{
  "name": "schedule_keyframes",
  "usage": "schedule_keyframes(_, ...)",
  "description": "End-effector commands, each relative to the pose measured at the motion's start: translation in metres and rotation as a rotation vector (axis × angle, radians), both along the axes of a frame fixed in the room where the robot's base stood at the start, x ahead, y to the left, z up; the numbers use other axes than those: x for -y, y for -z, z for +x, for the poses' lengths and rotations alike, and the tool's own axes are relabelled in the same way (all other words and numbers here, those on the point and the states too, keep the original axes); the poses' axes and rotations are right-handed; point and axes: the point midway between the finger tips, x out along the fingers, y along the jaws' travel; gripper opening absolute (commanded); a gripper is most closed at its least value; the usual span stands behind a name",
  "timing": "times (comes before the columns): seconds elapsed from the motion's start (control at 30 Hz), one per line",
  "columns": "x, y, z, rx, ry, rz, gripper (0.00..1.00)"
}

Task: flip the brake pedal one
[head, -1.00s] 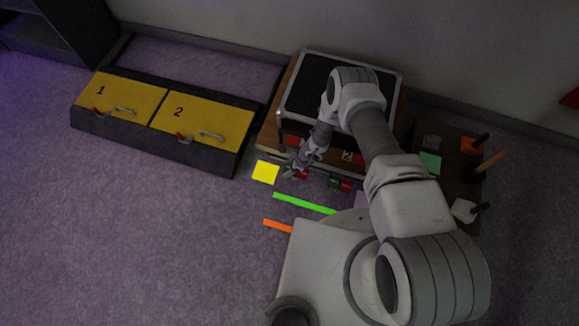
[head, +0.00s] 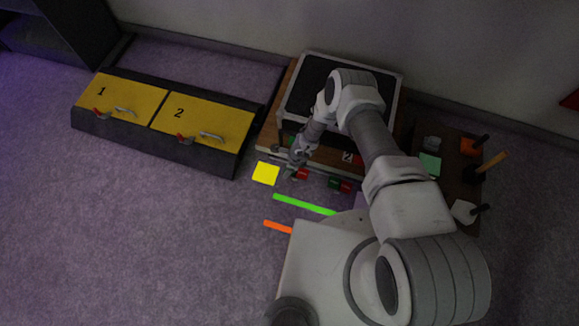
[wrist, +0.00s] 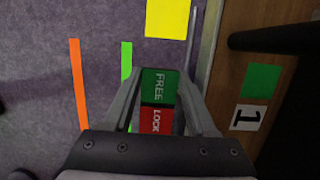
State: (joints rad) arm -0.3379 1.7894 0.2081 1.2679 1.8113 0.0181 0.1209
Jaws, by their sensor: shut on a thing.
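Brake pedal one (wrist: 158,100) has a green FREE half and a red LOCK half. It lies between the two fingers of my gripper (wrist: 160,82), and the gripper is shut on it. In the head view my gripper (head: 294,165) is low at the front left of the cart, and pedal one (head: 302,174) shows just below it. A green square (wrist: 262,80) is beside the label 1 (wrist: 245,117) on the wooden cart edge.
Pedal two (head: 340,186) is to the right, with a red square by label 2. A yellow square (head: 265,173), a green strip (head: 303,204) and an orange strip (head: 278,227) lie on the floor. A two-door yellow cabinet (head: 160,112) stands left. A tool board (head: 455,165) is right.

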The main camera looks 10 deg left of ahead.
Motion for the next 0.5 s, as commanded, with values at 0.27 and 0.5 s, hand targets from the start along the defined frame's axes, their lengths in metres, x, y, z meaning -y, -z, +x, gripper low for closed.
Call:
schedule_keyframes(0.27, -0.004, 0.0063, -0.0055, -0.014, -0.001, -0.089, 0.02)
schedule_keyframes(0.5, -0.0063, 0.0078, -0.002, -0.015, -0.002, -0.186, 0.02)
